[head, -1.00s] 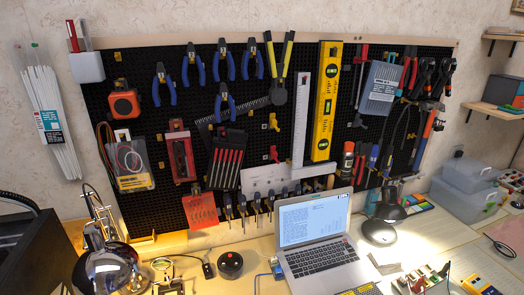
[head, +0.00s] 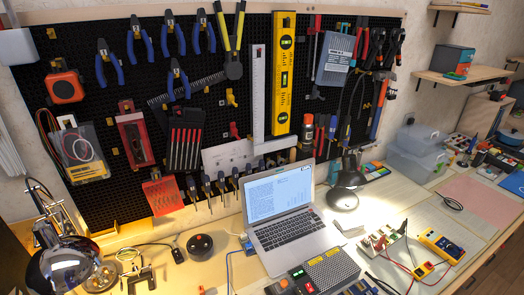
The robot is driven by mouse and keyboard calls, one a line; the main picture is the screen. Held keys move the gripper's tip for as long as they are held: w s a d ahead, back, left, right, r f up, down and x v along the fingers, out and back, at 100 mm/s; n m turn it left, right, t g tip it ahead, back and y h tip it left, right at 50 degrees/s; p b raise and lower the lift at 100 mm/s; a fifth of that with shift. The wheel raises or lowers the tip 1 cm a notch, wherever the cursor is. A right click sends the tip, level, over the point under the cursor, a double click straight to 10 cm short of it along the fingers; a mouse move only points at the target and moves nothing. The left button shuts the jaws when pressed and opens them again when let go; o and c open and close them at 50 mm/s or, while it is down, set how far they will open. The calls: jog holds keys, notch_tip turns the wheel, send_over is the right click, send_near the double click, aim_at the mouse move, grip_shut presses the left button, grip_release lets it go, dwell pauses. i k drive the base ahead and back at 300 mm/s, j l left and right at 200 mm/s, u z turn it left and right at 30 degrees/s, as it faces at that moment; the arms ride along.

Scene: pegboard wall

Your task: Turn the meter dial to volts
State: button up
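The meter (head: 442,247) is a yellow handheld multimeter with a dark face. It lies on the bench at the lower right in the head view. Its dial is too small to read, so I cannot tell where it points. Thin red and black leads run near its left side, beside a smaller yellow and red item (head: 422,270). My gripper is not in view.
An open laptop (head: 284,218) stands mid-bench, with a black lamp (head: 344,192) to its right. A small parts board (head: 384,238) lies left of the meter. A grey box (head: 333,270) sits at the front edge. A pink mat (head: 478,197) lies beyond the meter.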

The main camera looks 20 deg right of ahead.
aim_at(450, 246)
jog(key=z, duration=1.35)
jog(key=k+l, duration=0.05)
